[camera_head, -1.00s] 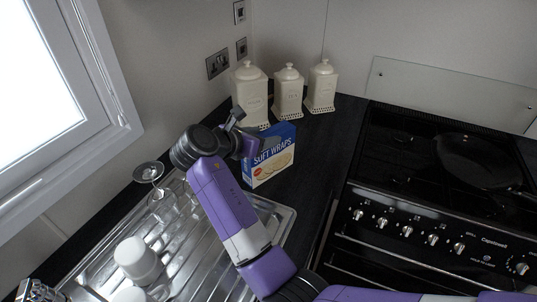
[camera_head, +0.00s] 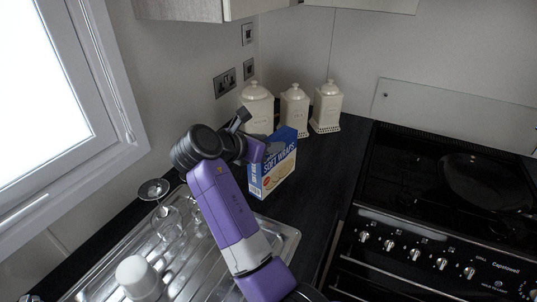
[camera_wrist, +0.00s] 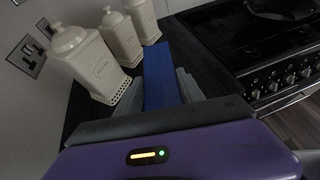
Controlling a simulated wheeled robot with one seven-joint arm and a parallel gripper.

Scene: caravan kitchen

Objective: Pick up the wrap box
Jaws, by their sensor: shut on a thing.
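The wrap box (camera_head: 273,167) is a blue and cream carton marked "Soft Wraps", upright at the back corner of the dark worktop in the head view. My gripper (camera_head: 262,138) is at its top left side, and the arm hides part of that side. In the wrist view the box's narrow blue face (camera_wrist: 160,76) lies between the two grey fingers of my gripper (camera_wrist: 164,90), which are shut on it. I cannot tell whether the box's base touches the worktop.
Three cream lidded canisters (camera_head: 294,109) stand behind the box by the wall. A black hob with a frying pan (camera_head: 485,181) is at the right. A steel draining board (camera_head: 283,243) with glasses (camera_head: 165,219) and a white mug (camera_head: 137,276) is at the front left. Wall cupboards hang above.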

